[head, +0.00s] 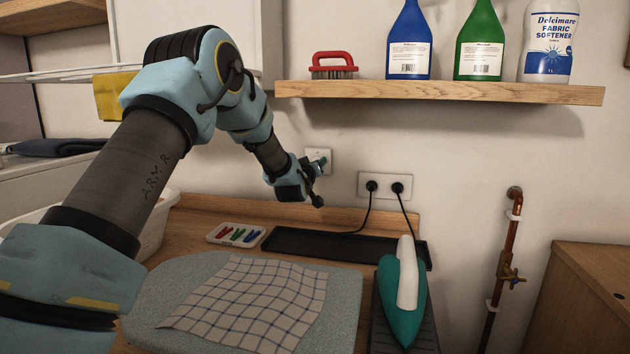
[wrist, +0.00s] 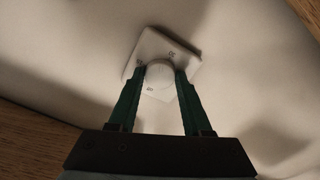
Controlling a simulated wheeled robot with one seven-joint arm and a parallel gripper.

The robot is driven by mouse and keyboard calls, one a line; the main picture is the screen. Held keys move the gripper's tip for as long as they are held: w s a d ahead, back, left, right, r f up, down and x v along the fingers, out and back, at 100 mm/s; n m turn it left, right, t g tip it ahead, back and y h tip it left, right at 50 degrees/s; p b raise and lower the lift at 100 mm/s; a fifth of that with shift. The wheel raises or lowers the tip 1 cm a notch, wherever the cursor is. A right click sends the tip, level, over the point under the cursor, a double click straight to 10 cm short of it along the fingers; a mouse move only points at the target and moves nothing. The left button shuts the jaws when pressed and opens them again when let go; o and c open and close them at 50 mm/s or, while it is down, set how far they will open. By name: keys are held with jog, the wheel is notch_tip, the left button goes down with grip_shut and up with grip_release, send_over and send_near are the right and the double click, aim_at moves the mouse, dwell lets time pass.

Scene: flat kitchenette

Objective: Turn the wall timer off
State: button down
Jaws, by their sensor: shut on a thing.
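The wall timer is a white square plate (head: 326,155) on the wall, left of the double socket in the head view. In the wrist view its plate (wrist: 183,62) looks tilted, with a round pale knob (wrist: 159,76) at its middle and small dark marks around it. My gripper (wrist: 160,82) has its two green fingers on either side of the knob, shut on it. In the head view my gripper (head: 318,168) reaches the plate from the left and covers part of it. Which mark the knob points to is too small to tell.
A double socket (head: 385,186) with two black plugs and cords is right of the timer. A wooden shelf (head: 440,92) with bottles and a red brush is above. Below are a black tray (head: 290,241), a peg tray (head: 236,234), a checked cloth (head: 250,300) and an iron (head: 402,300).

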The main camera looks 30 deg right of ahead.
jog(key=shift+n+b, duration=15.5)
jog(key=shift+b, duration=0.2)
jog(key=shift+c, duration=1.7)
grip_release()
